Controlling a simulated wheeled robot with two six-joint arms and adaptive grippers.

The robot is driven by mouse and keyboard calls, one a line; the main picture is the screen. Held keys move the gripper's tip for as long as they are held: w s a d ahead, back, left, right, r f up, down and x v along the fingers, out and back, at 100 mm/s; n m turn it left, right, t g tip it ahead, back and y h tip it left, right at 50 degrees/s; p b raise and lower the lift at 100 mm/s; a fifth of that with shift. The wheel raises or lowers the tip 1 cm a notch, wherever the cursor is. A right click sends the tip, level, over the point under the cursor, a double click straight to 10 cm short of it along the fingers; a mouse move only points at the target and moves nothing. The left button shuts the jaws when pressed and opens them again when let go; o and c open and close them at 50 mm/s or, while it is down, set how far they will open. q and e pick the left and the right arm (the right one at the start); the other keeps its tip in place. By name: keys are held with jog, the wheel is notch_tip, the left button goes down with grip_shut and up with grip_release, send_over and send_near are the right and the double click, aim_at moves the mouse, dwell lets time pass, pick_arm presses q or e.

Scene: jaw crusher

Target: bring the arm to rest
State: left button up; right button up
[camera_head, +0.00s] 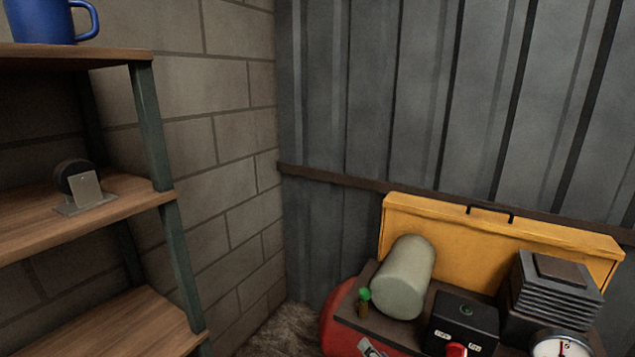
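Neither of my arms nor grippers shows in the head view. No jaw crusher can be made out in this view.
A wooden shelf unit (100,213) stands at the left, with a blue mug (42,20) on top and a small bracketed black wheel (76,182) below. At the lower right is a red compressor (341,325) with a gauge (560,345). A yellow case (450,226) stands behind it.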

jog(key=s+d+f+n+g+h, duration=0.2)
jog(key=s+f+n+g, duration=0.35)
jog(key=f, duration=0.35)
jog(key=s+d+f+g+h, duration=0.5)
jog(key=s+d+f+h, duration=0.1)
jog(key=s+d, duration=0.4)
notch_tip(320, 180, down, 24)
jog(key=s+d+g, duration=0.1)
jog(key=d+g, duration=0.1)
jog(key=s+d+f, duration=0.1)
jog(key=s+f, duration=0.8)
jog(key=f, duration=0.4)
jog(key=s+f, duration=0.5)
jog(key=s, duration=0.5)
notch_tip(320, 180, up, 12)
jog(key=s+p, duration=0.1)
jog(key=p, duration=1.1)
jog(key=shift+d+g+p, duration=0.3)
jog(key=shift+g+p, duration=0.1)
jog(key=shift+g, duration=0.05)
jog(key=shift+s, duration=0.1)
